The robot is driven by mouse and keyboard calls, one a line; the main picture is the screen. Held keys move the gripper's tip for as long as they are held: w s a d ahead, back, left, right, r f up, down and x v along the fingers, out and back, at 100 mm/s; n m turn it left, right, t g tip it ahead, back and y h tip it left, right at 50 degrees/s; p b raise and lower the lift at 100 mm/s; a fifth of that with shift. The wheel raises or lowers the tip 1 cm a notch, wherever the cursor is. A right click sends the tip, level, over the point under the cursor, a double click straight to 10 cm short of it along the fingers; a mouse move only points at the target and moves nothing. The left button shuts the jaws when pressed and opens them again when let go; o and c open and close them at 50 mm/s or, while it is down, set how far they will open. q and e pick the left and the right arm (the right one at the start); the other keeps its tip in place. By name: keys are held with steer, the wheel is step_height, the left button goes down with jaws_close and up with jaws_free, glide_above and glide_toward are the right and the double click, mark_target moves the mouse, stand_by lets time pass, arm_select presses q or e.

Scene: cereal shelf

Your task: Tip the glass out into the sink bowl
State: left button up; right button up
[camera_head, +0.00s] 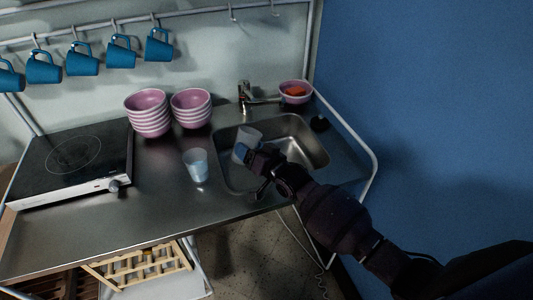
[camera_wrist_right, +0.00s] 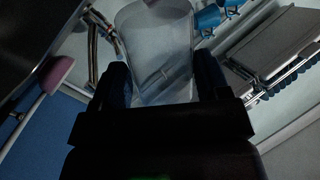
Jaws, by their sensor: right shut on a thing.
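My right gripper (camera_head: 251,155) reaches in from the right over the sink bowl (camera_head: 306,149). It is shut on a pale, see-through glass (camera_head: 249,135), held above the left part of the bowl. The glass looks tilted, but the gripper partly covers it and I cannot tell the exact angle. In the right wrist view the glass (camera_wrist_right: 155,45) sits between the two dark fingers of the gripper (camera_wrist_right: 161,82). I cannot make out any contents. My left gripper is not in view.
A second glass (camera_head: 196,165) stands upright on the counter (camera_head: 150,215) left of the sink. The faucet (camera_head: 246,97) rises behind the bowl. A pink bowl (camera_head: 295,91) with something orange stands behind right. Stacked bowls (camera_head: 148,114) and a hotplate (camera_head: 75,160) are farther left.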

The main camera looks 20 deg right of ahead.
steer(key=a+n, duration=0.1)
steer(key=s+a+r+n, duration=0.1)
steer(key=n, duration=0.1)
steer(key=shift+s+r, duration=0.1)
steer(key=shift+r, duration=0.1)
steer(key=shift+s+a+r+n+t, duration=0.25)
steer(key=shift+a+n, duration=0.1)
steer(key=shift+n, duration=0.45)
steer(key=shift+s+a+r+n+t, duration=0.15)
steer(key=shift+a+r+n, duration=0.15)
steer(key=shift+n, duration=0.5)
